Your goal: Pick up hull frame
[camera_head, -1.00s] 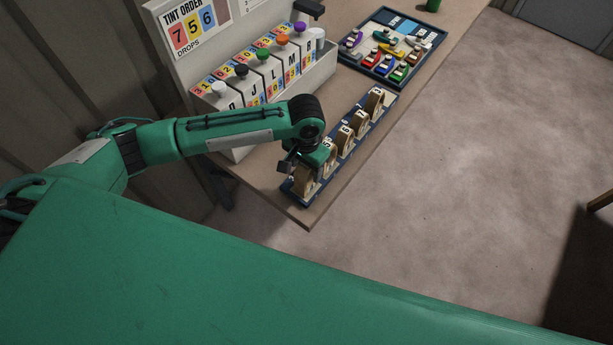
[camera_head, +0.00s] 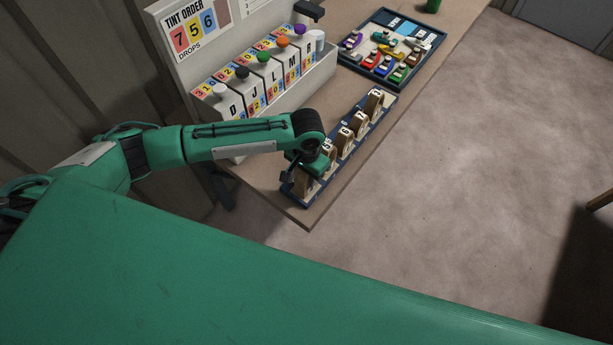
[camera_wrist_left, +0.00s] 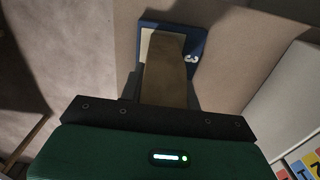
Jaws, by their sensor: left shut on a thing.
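Several brown hull frames, such as one in the middle of the row (camera_head: 358,124), stand upright in a blue rack (camera_head: 384,108) near the bench's front edge. My left gripper (camera_head: 300,177) is at the near end of the row and is shut on the nearest hull frame (camera_head: 302,187). In the left wrist view this hull frame (camera_wrist_left: 170,80) runs out from my gripper over the rack's blue end with its number label (camera_wrist_left: 198,55). The gripper's fingers are mostly hidden there. I cannot tell whether the frame is clear of the rack. My right gripper is not in view.
A bin of lettered tint bottles (camera_head: 265,75) stands behind the rack, under a tint order board (camera_head: 190,30). A tray of small coloured parts (camera_head: 390,50) lies farther along the bench (camera_head: 440,75). Open floor (camera_head: 470,200) lies to the right.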

